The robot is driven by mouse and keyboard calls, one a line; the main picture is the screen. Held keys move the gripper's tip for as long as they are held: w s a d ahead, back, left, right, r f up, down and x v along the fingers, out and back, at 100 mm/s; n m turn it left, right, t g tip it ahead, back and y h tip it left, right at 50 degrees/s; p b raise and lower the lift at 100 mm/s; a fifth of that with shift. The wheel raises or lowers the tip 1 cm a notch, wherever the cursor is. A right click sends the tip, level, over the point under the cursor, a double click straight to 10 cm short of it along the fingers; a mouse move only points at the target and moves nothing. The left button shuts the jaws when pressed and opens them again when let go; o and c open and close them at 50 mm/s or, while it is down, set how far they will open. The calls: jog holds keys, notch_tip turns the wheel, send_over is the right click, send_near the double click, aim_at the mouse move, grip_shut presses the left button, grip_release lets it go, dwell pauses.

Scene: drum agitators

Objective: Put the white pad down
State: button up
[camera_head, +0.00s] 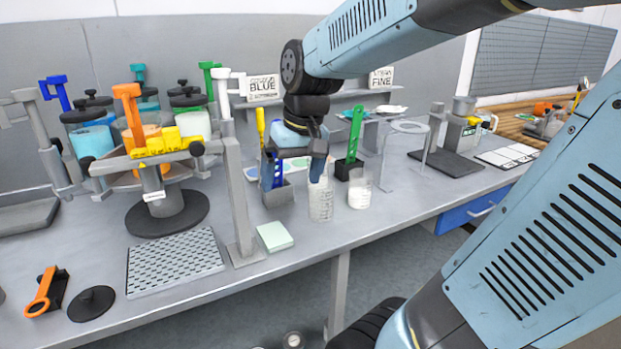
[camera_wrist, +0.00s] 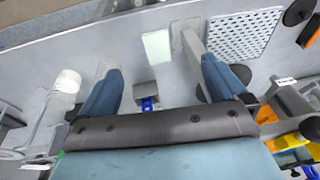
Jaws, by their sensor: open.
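A pale, greenish-white square pad (camera_head: 275,237) lies flat on the grey bench near its front edge, just right of a grey post's foot. It also shows in the wrist view (camera_wrist: 156,45), beyond my fingertips and between their lines. My gripper (camera_head: 298,172) is open and empty, above the bench behind and to the right of the pad, apart from it. In the wrist view both blue fingers (camera_wrist: 160,66) are spread wide with nothing between them. No other white pad is clearly held or in my gripper.
A clear graduated beaker (camera_head: 321,201) stands close by my gripper, with another beaker (camera_head: 359,190) to its right. A grey holder with blue tools (camera_head: 278,190) is just left. The grey post (camera_head: 238,205) and perforated mat (camera_head: 176,262) lie left of the pad.

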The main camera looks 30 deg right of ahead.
jog(key=s+r+t+h, duration=0.1)
jog(key=s+r+t, duration=0.1)
jog(key=s, duration=0.6)
jog(key=shift+r+t, duration=0.4)
jog(key=shift+t, duration=0.2)
jog(key=shift+a, duration=0.1)
dwell(3.5)
